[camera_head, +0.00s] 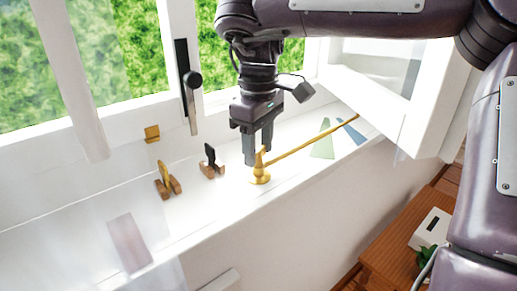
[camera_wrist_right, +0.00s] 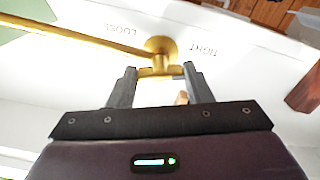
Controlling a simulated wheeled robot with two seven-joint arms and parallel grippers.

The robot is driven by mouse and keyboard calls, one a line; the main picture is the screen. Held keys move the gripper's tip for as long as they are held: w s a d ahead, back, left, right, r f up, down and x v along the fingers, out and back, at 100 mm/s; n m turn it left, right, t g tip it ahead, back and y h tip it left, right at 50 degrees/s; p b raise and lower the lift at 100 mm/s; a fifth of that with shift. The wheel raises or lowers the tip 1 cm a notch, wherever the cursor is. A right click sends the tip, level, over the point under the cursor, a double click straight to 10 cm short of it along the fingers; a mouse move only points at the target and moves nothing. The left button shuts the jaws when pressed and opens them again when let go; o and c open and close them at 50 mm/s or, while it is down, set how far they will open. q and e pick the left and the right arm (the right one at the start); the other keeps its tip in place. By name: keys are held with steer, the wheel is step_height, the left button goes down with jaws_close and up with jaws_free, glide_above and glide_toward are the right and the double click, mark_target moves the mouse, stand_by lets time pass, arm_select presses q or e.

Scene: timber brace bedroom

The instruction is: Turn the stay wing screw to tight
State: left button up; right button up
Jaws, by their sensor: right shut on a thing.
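The brass stay wing screw (camera_head: 260,163) stands on a round brass base on the white window sill. In the right wrist view the wing screw (camera_wrist_right: 158,70) spans the gap between the two fingers, below the round brass base. My right gripper (camera_head: 259,154) comes down from above and is shut on the wing screw; its fingertips (camera_wrist_right: 159,72) meet the wing's two sides. A long brass stay bar (camera_head: 312,137) runs from the screw toward the open casement. The printed words LOOSE (camera_wrist_right: 121,29) and TIGHT (camera_wrist_right: 207,50) flank the base. My left gripper is out of view.
Two small wooden holders with a brass piece (camera_head: 165,180) and a black piece (camera_head: 211,160) stand on the sill (camera_head: 200,206) to the left. The open white casement (camera_head: 395,105) stands at right. A wooden table (camera_head: 403,246) is below.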

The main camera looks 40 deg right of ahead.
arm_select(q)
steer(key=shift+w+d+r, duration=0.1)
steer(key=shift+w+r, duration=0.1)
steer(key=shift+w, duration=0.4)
arm_select(e)
steer(key=shift+r+m, duration=0.15)
steer(key=shift+m, duration=0.65)
steer(key=o, duration=1)
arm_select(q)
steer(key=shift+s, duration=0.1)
